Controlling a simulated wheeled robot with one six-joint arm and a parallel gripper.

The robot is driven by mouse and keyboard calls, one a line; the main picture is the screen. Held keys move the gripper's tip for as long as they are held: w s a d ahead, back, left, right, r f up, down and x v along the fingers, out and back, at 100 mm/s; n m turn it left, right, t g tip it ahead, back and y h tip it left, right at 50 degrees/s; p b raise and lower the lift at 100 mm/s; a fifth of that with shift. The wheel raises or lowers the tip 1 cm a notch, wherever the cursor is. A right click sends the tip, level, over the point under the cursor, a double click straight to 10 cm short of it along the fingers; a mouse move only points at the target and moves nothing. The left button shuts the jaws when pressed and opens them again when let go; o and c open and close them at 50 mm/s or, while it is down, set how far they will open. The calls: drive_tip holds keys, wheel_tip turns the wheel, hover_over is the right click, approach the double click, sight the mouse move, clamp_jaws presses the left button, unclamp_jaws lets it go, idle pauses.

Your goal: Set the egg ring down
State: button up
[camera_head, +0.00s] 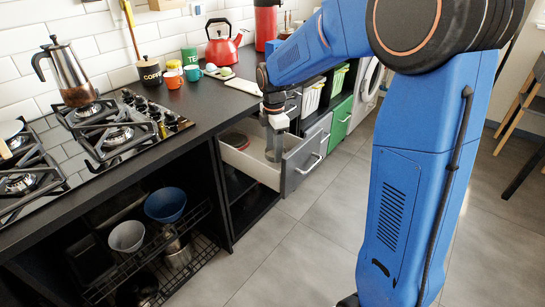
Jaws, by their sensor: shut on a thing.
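My gripper (273,148) points straight down into the open drawer (297,165) below the worktop. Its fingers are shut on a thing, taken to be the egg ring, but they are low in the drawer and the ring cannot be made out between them. I cannot tell whether the held thing touches the drawer floor. A round reddish-brown item (234,140) lies in the back left of the drawer, left of my gripper.
The drawer's grey front stands out over the floor. The gas hob (85,145) with a moka pot (73,75) is at left. Mugs (173,77), a red kettle (221,45) and a white board (243,86) stand on the worktop.

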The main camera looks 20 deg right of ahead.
sight(274, 164)
drive_tip(key=shift+f, duration=1.8)
drive_tip(key=shift+f, duration=0.1)
drive_tip(key=o, duration=1)
wheel_tip(274, 164, up, 12)
drive_tip(key=shift+r, duration=0.1)
